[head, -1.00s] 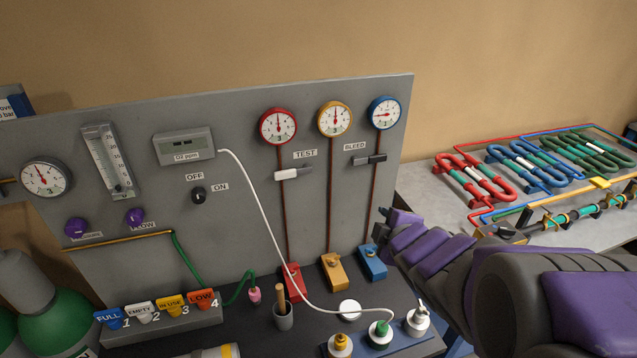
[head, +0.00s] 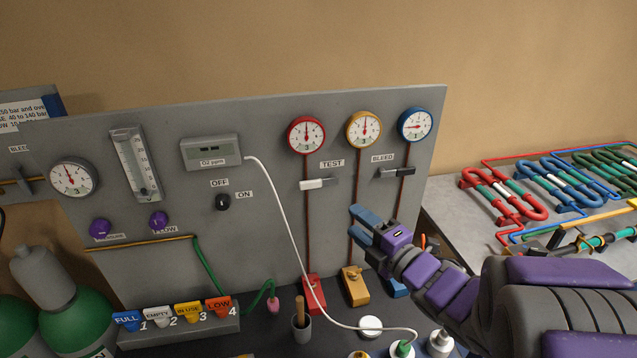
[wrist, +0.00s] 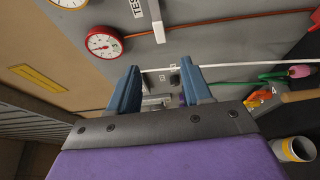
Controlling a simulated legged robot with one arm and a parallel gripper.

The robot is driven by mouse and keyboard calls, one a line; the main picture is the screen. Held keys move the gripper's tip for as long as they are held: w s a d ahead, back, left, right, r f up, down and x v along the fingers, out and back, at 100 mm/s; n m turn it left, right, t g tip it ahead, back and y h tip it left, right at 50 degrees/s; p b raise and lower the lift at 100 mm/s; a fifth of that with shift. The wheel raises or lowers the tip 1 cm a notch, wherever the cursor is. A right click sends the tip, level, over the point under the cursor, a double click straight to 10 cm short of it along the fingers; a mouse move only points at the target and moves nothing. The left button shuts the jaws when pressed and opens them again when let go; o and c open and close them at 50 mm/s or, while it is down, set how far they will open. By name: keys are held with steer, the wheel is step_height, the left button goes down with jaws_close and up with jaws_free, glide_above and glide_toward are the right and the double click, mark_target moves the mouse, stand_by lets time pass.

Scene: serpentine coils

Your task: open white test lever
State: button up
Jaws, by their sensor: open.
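The white test lever (head: 313,184) sticks out from the grey panel beside the TEST label, below the red gauge (head: 306,134). It lies roughly level, with a grey part at its right end. In the wrist view the white lever (wrist: 157,20) shows at the top, above the fingers, near the partly cut-off TEST label. My gripper (head: 363,223) is in front of the panel, to the right of and below the lever, and apart from it. Its two blue fingers (wrist: 158,90) are open with nothing between them.
The black bleed lever (head: 397,172) is right of the test lever. A white hose (head: 275,200) hangs in front of the panel from the O2 meter (head: 210,152). Red, yellow and blue valve blocks stand at the panel's foot. A coil bench (head: 460,215) is at the right.

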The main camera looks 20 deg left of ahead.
steer(key=a+p, duration=0.1)
steer(key=p, duration=0.3)
glide_toward(311, 187)
steer(key=x, duration=0.7)
steer(key=shift+w+a, duration=0.15)
steer(key=shift+a, duration=0.05)
steer(key=shift+w+a+b, duration=0.3)
steer(key=shift+a, duration=0.05)
steer(key=shift+c, duration=0.4)
jaws_close()
